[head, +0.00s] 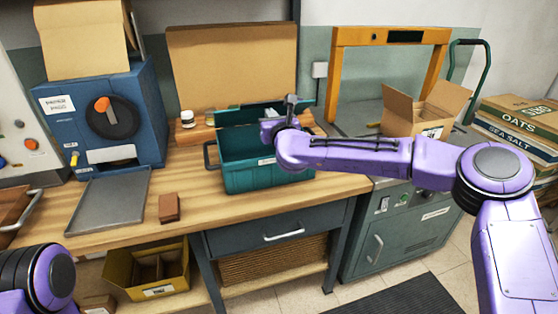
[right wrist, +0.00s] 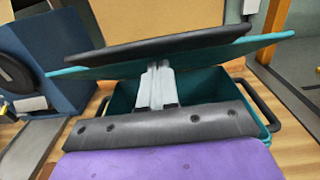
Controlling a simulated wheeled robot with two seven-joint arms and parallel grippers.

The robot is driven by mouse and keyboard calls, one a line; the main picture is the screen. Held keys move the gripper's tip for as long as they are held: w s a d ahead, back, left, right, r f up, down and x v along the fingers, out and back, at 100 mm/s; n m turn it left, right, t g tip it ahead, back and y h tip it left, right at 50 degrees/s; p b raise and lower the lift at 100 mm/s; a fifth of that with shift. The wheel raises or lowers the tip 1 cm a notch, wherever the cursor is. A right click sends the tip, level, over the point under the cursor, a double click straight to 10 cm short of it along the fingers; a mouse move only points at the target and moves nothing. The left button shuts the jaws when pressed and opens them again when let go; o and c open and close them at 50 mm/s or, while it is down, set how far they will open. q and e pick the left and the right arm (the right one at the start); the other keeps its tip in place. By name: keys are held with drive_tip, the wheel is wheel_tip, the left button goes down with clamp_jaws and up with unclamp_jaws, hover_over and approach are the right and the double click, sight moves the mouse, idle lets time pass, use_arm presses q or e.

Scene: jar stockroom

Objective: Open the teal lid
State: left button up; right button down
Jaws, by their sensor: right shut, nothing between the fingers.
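The teal box (head: 240,178) stands on the wooden bench and also shows in the right wrist view (right wrist: 122,98). Its teal lid (head: 235,115) is raised at the back, leaving the box open in front. In the right wrist view the lid (right wrist: 95,72) is tilted, with a dark strip along it. My right gripper (head: 291,100) is shut and empty at the lid. In the right wrist view its fingertips (right wrist: 157,68) reach the lid's underside; I cannot tell whether they touch. Only part of my left arm shows at lower left; its gripper is out of view.
A blue machine (head: 142,130) with a grey tray (head: 110,200) stands left of the box. A brown block (head: 169,208) and small white jar (head: 187,119) are on the bench. An orange frame (head: 342,85) and open carton (head: 405,115) stand to the right. Bench in front is mostly clear.

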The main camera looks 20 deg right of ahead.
sight(267, 104)
drive_tip(key=shift+w+a+r+p, duration=0.1)
drive_tip(key=shift+w+r+p, duration=0.1)
drive_tip(key=shift+w+r, duration=0.3)
drive_tip(key=shift+w+d+r+p, duration=0.1)
drive_tip(key=shift+w+r+p, duration=0.1)
drive_tip(key=shift+w, duration=0.45)
drive_tip(key=shift+w+a+r+p, duration=0.15)
drive_tip(key=shift+w+r, duration=0.2)
drive_tip(key=shift+w, duration=0.45)
drive_tip(key=shift+w+r+p, duration=0.25)
drive_tip(key=shift+w+r, duration=0.05)
drive_tip(key=shift+w, duration=0.55)
drive_tip(key=shift+w+r+p, duration=0.25)
drive_tip(key=shift+w, duration=0.85)
